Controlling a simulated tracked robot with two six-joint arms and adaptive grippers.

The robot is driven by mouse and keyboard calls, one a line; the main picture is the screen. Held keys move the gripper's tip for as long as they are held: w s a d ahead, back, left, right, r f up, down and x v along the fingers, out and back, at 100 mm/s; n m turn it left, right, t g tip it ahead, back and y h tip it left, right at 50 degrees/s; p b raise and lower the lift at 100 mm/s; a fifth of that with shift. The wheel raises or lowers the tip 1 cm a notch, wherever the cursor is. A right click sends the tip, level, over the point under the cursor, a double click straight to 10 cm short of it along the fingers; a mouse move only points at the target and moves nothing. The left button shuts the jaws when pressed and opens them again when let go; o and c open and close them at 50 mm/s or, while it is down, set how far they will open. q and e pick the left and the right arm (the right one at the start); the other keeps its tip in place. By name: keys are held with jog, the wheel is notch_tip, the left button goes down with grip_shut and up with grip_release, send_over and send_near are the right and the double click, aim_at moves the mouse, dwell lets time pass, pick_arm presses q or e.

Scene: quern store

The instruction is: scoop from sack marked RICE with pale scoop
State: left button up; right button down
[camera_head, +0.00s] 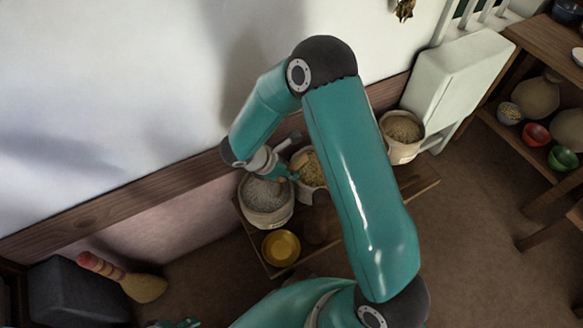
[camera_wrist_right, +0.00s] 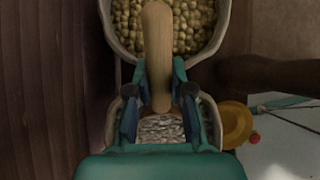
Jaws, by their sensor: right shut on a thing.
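My right gripper (camera_wrist_right: 160,98) is shut on a pale wooden handle (camera_wrist_right: 157,40), which looks like the pale scoop's. The handle's far part overlies a sack of round yellowish grains (camera_wrist_right: 196,28) in the right wrist view. The scoop's bowl is not clearly visible. A sack of whitish grains (camera_wrist_right: 160,130) shows between and below the fingers. In the head view the right gripper (camera_head: 284,178) is just above this whitish-grain sack (camera_head: 265,213), beside the yellowish-grain sack (camera_head: 312,171). I can read no RICE lettering. A teal part at the bottom edge may be my left gripper (camera_head: 176,323).
A third grain sack (camera_head: 402,152) stands at the right end of the low wooden platform (camera_head: 425,180). A yellow bowl (camera_head: 281,248) is in front of the whitish-grain sack. The wall is close behind. A brush (camera_head: 145,287) is at lower left, shelves (camera_head: 553,55) at right.

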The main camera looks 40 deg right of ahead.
jog(key=shift+w+a+r, duration=0.1)
jog(key=shift+w+a, duration=0.05)
jog(key=shift+a, duration=0.55)
jog(key=shift+w+a, duration=0.1)
jog(key=shift+a, duration=0.55)
jog(key=shift+s+d+f+y+p, duration=0.1)
jog(key=shift+d+y+p, duration=0.25)
jog(key=shift+y+p, duration=0.2)
jog(key=shift+s+d+f+y+p, duration=0.1)
jog(key=shift+d+y+p, duration=0.2)
jog(key=shift+y+p, duration=0.25)
jog(key=shift+d+t+y+p, duration=0.3)
jog(key=shift+d+y+p, duration=0.25)
jog(key=shift+y+p, duration=0.35)
jog(key=y+p, duration=0.1)
jog(key=p, duration=0.2)
jog(key=shift+s+y, duration=0.1)
jog(key=shift+y, duration=0.2)
jog(key=shift+t+y, duration=0.3)
jog(key=shift+y, duration=0.2)
notch_tip(320, 180, up, 5)
jog(key=p, duration=0.7)
jog(key=shift+r, duration=0.1)
jog(key=shift+p, duration=0.3)
